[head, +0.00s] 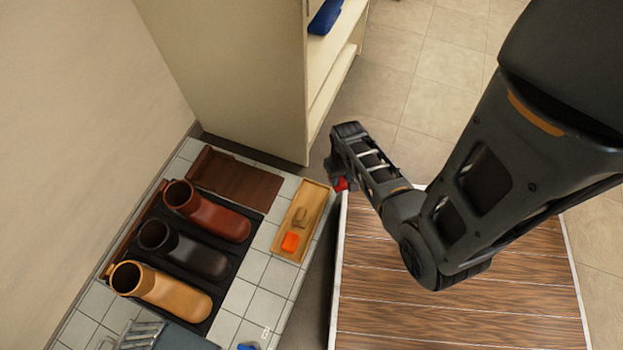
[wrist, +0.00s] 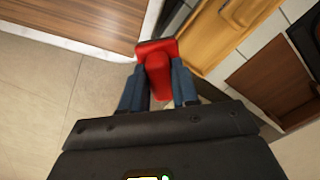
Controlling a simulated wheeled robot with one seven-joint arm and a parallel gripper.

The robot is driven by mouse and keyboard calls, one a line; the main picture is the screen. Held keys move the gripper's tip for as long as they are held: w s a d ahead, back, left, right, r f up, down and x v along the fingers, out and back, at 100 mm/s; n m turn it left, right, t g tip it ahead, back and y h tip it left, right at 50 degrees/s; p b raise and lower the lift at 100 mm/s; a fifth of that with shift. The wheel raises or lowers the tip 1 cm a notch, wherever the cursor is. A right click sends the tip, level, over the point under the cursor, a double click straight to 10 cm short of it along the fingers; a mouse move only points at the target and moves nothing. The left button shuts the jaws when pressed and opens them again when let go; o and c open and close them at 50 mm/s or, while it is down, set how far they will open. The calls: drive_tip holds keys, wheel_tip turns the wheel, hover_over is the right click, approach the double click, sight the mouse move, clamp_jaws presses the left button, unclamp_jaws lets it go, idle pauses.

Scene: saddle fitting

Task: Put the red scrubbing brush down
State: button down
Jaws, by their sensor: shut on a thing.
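The red scrubbing brush (wrist: 157,72) is between the two fingers of my gripper (wrist: 158,90) in the wrist view, and the fingers are shut on it. In the head view only a small red part of the brush (head: 341,184) shows below my gripper (head: 340,172), beside the far left corner of the wood-topped table (head: 450,310). The brush appears to be above the gap between that table and the tiled surface. My gripper's fingers are mostly hidden by my arm in the head view.
A wooden tray (head: 312,196) holding an orange block (head: 290,242) and a brown item (head: 300,217) lies on the tiled surface (head: 262,270). Several boots, including a tan one (head: 165,290), lie on a dark mat left of it. A cream shelf unit (head: 260,80) stands behind.

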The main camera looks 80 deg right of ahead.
drive_tip(key=w+f+b, duration=0.1)
drive_tip(key=w, duration=0.1)
drive_tip(key=w+f+b, duration=0.1)
drive_tip(key=w+f, duration=0.1)
drive_tip(key=w, duration=0.1)
drive_tip(key=w+a+f+b, duration=0.1)
drive_tip(key=w+f, duration=0.1)
drive_tip(key=w, duration=0.1)
drive_tip(key=shift+w+f+b, duration=0.1)
drive_tip(key=shift+f+b, duration=1.2)
drive_tip(key=shift+f, duration=0.7)
drive_tip(key=shift+a, duration=0.1)
drive_tip(key=shift+f, duration=0.2)
drive_tip(key=c, duration=0.8)
unclamp_jaws()
drive_tip(key=shift+c, duration=0.2)
